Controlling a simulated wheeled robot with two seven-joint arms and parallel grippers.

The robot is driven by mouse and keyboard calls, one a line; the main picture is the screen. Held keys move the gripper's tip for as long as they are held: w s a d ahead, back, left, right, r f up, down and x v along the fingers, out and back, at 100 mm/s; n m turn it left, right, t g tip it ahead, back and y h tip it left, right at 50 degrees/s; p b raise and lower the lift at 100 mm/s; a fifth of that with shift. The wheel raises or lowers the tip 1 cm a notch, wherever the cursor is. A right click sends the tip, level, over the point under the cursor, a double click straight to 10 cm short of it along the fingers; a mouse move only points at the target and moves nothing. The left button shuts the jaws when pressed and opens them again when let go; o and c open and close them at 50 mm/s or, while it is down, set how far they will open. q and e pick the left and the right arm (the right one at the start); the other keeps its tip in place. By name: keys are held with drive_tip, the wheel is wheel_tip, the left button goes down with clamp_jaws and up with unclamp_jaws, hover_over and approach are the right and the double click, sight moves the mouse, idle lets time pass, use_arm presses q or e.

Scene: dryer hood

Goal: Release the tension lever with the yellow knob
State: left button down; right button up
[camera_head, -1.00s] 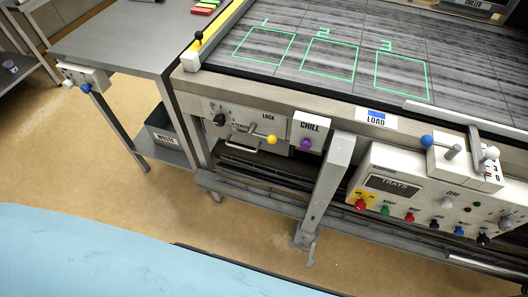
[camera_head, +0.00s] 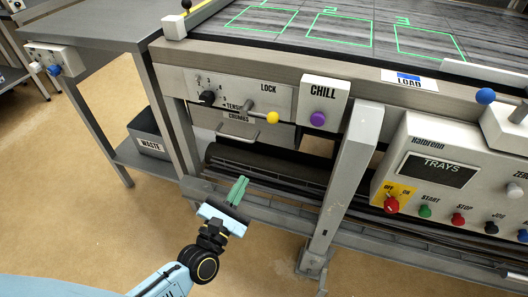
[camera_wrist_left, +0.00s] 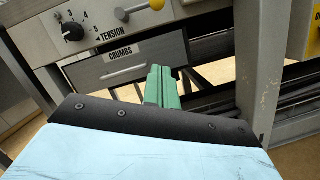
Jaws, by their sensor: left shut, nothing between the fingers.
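The tension lever ends in a yellow knob (camera_head: 272,118) on the grey front panel, under the word LOCK. Its short metal rod runs left from the knob to a pivot, and the knob also shows at the top of the left wrist view (camera_wrist_left: 157,4). My left gripper (camera_head: 239,186) has green fingers that are shut and empty. It is below and a little left of the knob, apart from it, in front of the roller under the panel. In the left wrist view the fingers (camera_wrist_left: 160,84) point up beside the CRUMBS drawer (camera_wrist_left: 130,62). My right gripper is not in view.
A black tension dial (camera_head: 207,98) is left of the lever. A purple CHILL knob (camera_head: 318,118) is close to its right. A slanted grey leg (camera_head: 350,165) stands right of my gripper. The floor at lower left is open, with a WASTE bin (camera_head: 150,135) behind.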

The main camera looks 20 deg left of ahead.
use_arm(q)
drive_tip(key=shift+r+n+t, duration=0.3)
drive_tip(key=shift+r+n, duration=0.45)
drive_tip(key=shift+n, duration=0.15)
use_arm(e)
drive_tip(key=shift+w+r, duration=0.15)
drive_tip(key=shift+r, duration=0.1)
use_arm(q)
drive_tip(key=shift+w, duration=0.1)
